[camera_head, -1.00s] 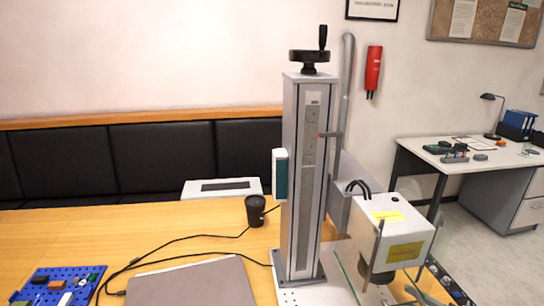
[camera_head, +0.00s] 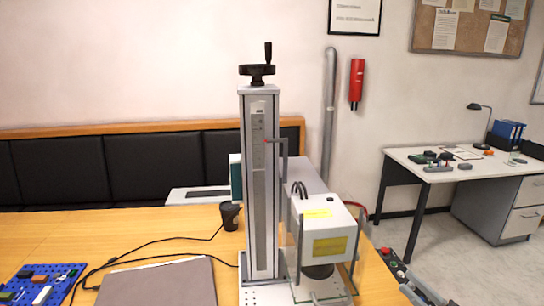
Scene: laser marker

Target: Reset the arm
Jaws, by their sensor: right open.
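The laser marker stands on the table, with a tall grey column (camera_head: 261,185) and a black hand crank (camera_head: 257,72) on top. Its white head (camera_head: 323,228) with yellow labels is on the right side of the column, and a dark lens (camera_head: 319,271) points down. Clear panels with thin upright edges stand around the area below the head. My left gripper is not in view.
A black cup (camera_head: 230,215), a grey closed laptop (camera_head: 158,284) and a blue pegboard (camera_head: 40,279) with small parts lie on the wooden table (camera_head: 35,235). A white desk (camera_head: 425,165) stands beyond open floor.

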